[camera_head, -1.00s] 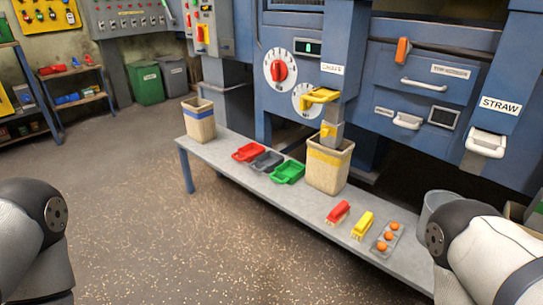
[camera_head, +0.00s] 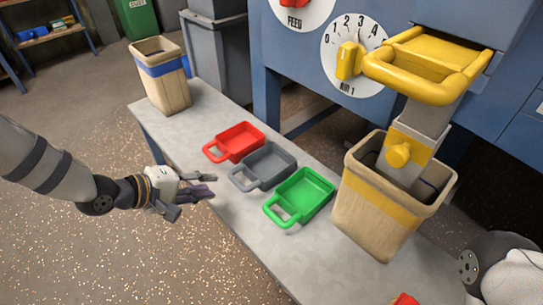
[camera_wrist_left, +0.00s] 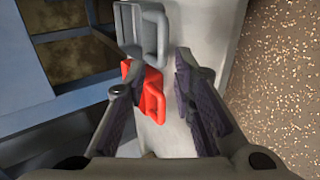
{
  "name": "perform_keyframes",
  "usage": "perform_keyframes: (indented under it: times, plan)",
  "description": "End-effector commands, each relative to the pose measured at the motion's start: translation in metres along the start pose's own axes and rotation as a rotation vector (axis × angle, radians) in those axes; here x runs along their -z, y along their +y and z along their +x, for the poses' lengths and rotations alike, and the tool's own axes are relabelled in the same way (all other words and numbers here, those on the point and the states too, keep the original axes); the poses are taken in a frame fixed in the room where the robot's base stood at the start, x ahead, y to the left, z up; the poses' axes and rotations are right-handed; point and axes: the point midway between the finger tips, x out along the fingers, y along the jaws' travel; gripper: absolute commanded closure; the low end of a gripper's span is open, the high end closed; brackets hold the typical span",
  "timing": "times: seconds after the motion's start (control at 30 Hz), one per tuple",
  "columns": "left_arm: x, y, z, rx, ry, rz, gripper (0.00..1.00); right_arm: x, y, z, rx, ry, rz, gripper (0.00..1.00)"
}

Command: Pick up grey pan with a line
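The grey pan (camera_head: 264,165) is a shallow tray with a loop handle toward the near side, on the bench between the red pan (camera_head: 240,141) and the green pan (camera_head: 302,195). I cannot make out a line on it. My left gripper (camera_head: 197,194) is open and empty, left of the pans near the bench's front edge, apart from them. In the left wrist view the grey pan (camera_wrist_left: 128,25) is at the top beyond the fingertips, and the red pan (camera_wrist_left: 153,98) shows partly behind the left finger. My right gripper is out of view.
The grey bench (camera_head: 225,225) is clear in front of the pans. A blue-striped bin (camera_head: 163,85) stands at its far left end. A yellow-striped bin (camera_head: 372,215) stands right of the green pan, under a yellow-handled chute (camera_head: 425,65).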

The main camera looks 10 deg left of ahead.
Motion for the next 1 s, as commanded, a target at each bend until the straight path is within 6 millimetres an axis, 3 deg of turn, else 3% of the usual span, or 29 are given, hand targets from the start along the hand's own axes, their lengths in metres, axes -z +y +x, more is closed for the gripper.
perform_keyframes:
  times: [0.2,0.37,0.6,0.87,0.9,1.0]
  plan:
    - [-0.001,-0.004,0.048,0.002,-0.003,0.001,0.76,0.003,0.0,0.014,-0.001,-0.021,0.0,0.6]
    - [0.0,-0.003,0.069,0.002,-0.002,0.001,0.76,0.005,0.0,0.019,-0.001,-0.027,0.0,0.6]
    - [0.003,-0.007,0.113,0.003,-0.003,0.001,0.76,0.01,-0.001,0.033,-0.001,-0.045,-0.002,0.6]
    - [0.003,-0.003,0.118,0.0,-0.001,0.0,0.76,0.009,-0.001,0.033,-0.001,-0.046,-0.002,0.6]
    - [0.003,-0.003,0.118,0.0,-0.001,0.0,0.78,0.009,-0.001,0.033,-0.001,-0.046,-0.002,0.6]
    - [0.003,-0.003,0.118,0.0,-0.001,0.0,1.0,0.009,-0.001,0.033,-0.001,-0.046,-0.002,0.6]
